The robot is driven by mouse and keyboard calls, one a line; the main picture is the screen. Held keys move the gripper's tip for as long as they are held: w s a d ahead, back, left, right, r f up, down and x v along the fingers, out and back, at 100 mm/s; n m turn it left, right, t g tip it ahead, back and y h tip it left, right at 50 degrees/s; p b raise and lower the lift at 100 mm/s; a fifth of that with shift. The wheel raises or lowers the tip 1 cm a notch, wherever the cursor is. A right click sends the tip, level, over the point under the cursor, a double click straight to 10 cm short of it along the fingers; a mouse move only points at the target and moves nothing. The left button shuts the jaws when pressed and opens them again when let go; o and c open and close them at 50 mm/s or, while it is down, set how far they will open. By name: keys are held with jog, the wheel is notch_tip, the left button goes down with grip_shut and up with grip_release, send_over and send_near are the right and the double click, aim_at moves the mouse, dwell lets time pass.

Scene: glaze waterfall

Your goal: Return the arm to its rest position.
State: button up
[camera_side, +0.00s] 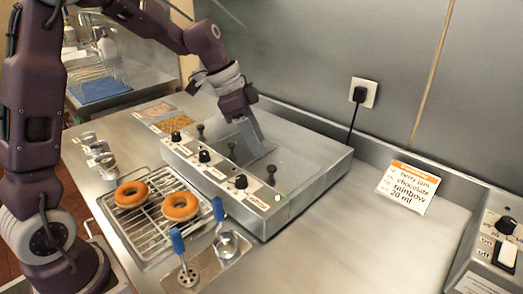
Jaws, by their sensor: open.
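My gripper (252,136) hangs over the top of the grey metal glaze machine (311,172), near its row of small black levers. The jaws look empty, and no object shows between them. The fingers partly hide the machine's top behind them. Whether the fingertips touch the machine, I cannot tell. My arm reaches in from the upper left, bent over the counter.
Two glazed donuts (131,194) sit on a wire rack (152,228) in front of the machine. An order card (408,187) leans at the right, near a control box (492,245). The counter (370,250) between is clear.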

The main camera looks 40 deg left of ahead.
jog(key=shift+r, duration=0.1)
jog(key=s+d+r+n+y, duration=0.1)
jog(key=s+d+r+n, duration=0.15)
jog(key=s, duration=0.35)
jog(key=s+d+r+n, duration=0.1)
jog(key=s+r, duration=0.3)
jog(key=s, duration=0.2)
jog(key=s+a+f+n+t+y, duration=0.1)
jog(key=s+n, duration=0.4)
jog(key=s, duration=1)
jog(key=shift+s+a+t+y, duration=0.2)
jog(key=shift+t+y, duration=0.4)
jog(key=shift+t, duration=0.1)
jog(key=shift+n, duration=0.25)
